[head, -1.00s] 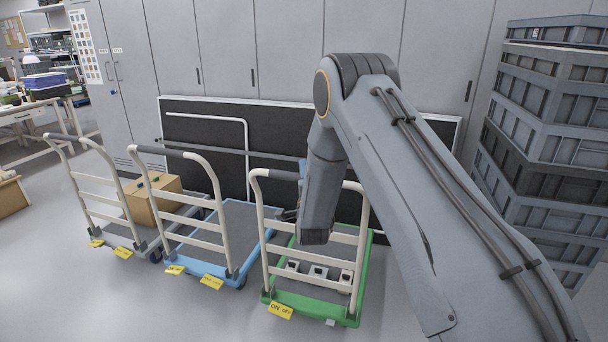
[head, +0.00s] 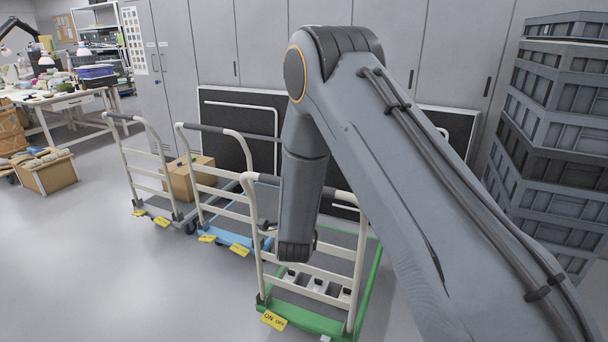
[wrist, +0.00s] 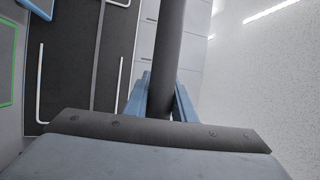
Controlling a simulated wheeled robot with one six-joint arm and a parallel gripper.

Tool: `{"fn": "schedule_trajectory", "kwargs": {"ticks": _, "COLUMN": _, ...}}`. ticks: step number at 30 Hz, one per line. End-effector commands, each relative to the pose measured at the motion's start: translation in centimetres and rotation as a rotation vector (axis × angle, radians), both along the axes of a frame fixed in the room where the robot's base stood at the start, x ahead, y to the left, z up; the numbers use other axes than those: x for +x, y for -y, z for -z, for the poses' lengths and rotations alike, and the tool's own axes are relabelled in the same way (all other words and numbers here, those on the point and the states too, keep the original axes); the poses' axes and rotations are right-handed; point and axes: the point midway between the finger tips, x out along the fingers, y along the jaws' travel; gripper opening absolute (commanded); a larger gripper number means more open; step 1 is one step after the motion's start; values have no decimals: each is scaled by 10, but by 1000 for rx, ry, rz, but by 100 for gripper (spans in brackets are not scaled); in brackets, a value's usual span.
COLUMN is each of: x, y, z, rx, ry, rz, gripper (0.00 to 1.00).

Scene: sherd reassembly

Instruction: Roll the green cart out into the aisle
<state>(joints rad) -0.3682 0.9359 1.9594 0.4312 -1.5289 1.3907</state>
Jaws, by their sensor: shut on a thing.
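The green cart (head: 309,318) stands at the front of a row of carts, with its cream push frame towards me. A yellow ON/OFF tag (head: 275,321) sits at its front left corner, and several small pale blocks lie on its deck. My arm hangs over the cart and hides part of its handle and deck. In the wrist view, my gripper (wrist: 162,98) has its blue fingers closed on either side of a dark round handle bar (wrist: 168,50). In the head view the fingers are hidden behind my arm.
Stacked grey crates (head: 545,140) stand at right. Dark panels lean on the cabinets behind. Open floor (head: 120,285) lies at front left.

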Motion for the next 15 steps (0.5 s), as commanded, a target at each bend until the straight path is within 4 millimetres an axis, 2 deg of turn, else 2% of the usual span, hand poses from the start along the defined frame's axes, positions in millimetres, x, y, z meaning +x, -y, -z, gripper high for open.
{"fn": "schedule_trajectory", "kwargs": {"ticks": 6, "x": -30, "y": -18, "z": 0, "rx": -2, "ry": -3, "rz": 1, "gripper": 0}}
{"fn": "schedule_trajectory", "kwargs": {"ticks": 15, "x": -47, "y": -27, "z": 1, "rx": -1, "ry": -3, "rz": 1, "gripper": 0}}
